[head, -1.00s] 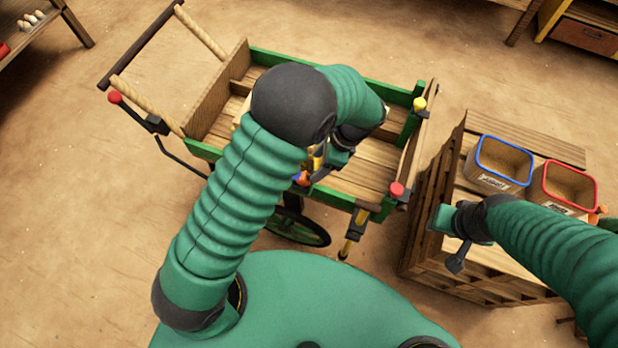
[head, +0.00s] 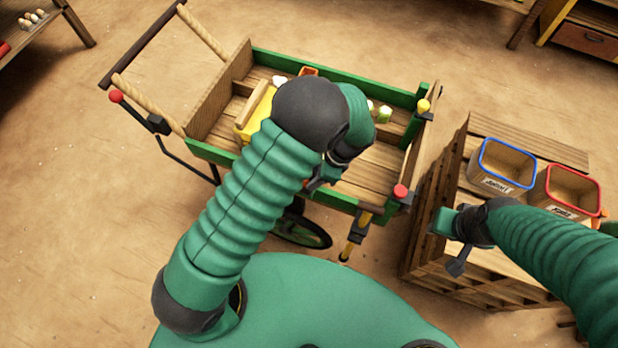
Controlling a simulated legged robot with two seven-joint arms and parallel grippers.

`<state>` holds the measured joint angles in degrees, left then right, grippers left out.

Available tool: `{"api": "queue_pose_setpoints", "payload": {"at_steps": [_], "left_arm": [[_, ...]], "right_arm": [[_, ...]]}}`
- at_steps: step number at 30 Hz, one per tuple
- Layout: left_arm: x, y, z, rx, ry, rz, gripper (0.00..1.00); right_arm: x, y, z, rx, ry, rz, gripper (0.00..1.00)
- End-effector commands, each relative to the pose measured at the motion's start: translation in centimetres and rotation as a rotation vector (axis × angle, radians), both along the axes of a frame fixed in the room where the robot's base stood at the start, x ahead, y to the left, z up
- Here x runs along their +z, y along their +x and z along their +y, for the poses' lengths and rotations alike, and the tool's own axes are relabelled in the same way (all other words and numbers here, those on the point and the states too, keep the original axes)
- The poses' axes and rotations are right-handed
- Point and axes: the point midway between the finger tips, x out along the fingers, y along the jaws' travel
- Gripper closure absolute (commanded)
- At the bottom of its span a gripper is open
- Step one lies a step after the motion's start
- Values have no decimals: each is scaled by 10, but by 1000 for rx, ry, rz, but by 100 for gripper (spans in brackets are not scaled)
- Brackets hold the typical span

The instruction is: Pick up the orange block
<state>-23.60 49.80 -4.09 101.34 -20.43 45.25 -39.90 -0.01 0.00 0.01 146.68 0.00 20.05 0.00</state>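My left gripper (head: 318,178) hangs over the near side of the wooden cart, mostly hidden beneath my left forearm. Its fingers are too small and covered to show whether they are open or shut. A small reddish-orange bit shows right beside it, too small to identify. An orange item (head: 308,71) shows at the far side of the cart, partly behind my arm; I cannot tell whether it is the orange block. My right gripper (head: 456,250) is at the left edge of the crate stand, seen from the side, with nothing visible in it.
The green-railed cart (head: 372,200) also holds a yellow item (head: 256,108) and small white and green pieces (head: 384,114). A blue-rimmed bin (head: 507,160) and a red-rimmed bin (head: 572,188) stand on the slatted crate (head: 535,142). Open floor lies left of the cart.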

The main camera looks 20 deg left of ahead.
Motion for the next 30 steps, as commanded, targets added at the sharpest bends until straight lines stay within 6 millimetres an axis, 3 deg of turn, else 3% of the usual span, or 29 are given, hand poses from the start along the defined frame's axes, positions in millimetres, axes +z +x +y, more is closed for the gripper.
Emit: {"api": "queue_pose_setpoints", "payload": {"at_steps": [4,16,30], "left_arm": [[0,2,0,0,-2,-5,100],[4,3,-2,-2,-5,-7,100],[38,1,0,4,-1,-4,100]], "right_arm": [[0,0,0,0,0,0,64],[4,0,0,0,0,0,64],[39,0,0,0,0,0,64]]}}
